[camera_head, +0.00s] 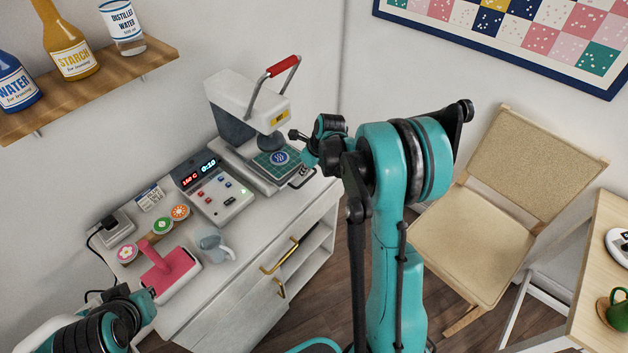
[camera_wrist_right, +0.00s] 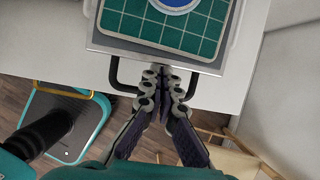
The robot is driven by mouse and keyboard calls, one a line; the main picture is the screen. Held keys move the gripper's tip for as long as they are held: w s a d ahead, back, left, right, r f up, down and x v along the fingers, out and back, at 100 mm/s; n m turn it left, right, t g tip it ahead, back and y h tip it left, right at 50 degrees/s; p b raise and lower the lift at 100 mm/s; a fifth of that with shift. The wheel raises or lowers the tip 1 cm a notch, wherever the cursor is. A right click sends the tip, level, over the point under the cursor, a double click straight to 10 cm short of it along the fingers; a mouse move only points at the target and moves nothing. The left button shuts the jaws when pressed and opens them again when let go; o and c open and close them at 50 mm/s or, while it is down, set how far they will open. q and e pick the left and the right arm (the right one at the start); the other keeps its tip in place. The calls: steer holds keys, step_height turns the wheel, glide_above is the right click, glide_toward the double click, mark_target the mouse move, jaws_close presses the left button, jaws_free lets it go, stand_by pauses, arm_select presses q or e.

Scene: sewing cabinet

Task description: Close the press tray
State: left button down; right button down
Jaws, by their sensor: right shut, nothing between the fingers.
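The press tray (camera_head: 262,176) sticks out from under the white heat press (camera_head: 235,100), toward its front. A green gridded mat (camera_wrist_right: 205,47) with a round blue-and-white patch (camera_head: 279,158) lies on it. The tray's black handle (camera_wrist_right: 114,76) is on its front edge. My right gripper (camera_wrist_right: 165,72) is shut and empty, its tips in front of the tray edge at the middle of the handle. The fingers hide part of the handle, and I cannot tell whether they touch it. My left arm is at the lower left; its gripper's fingers are not clear there.
The press has a red-gripped lever (camera_head: 283,66). A control box (camera_head: 213,187) stands beside it on the white cabinet (camera_head: 222,290). A pink hand tool (camera_head: 172,274) and a small grey-blue object (camera_head: 211,247) are nearer. A chair (camera_head: 480,235) stands right of my right arm.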

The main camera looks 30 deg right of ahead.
mark_target(295, 167)
steer(key=w, duration=0.1)
steer(key=w+a, duration=0.1)
steer(key=w, duration=0.1)
steer(key=shift+a, duration=0.15)
steer(key=shift+w, duration=0.2)
steer(key=shift+a+r, duration=0.1)
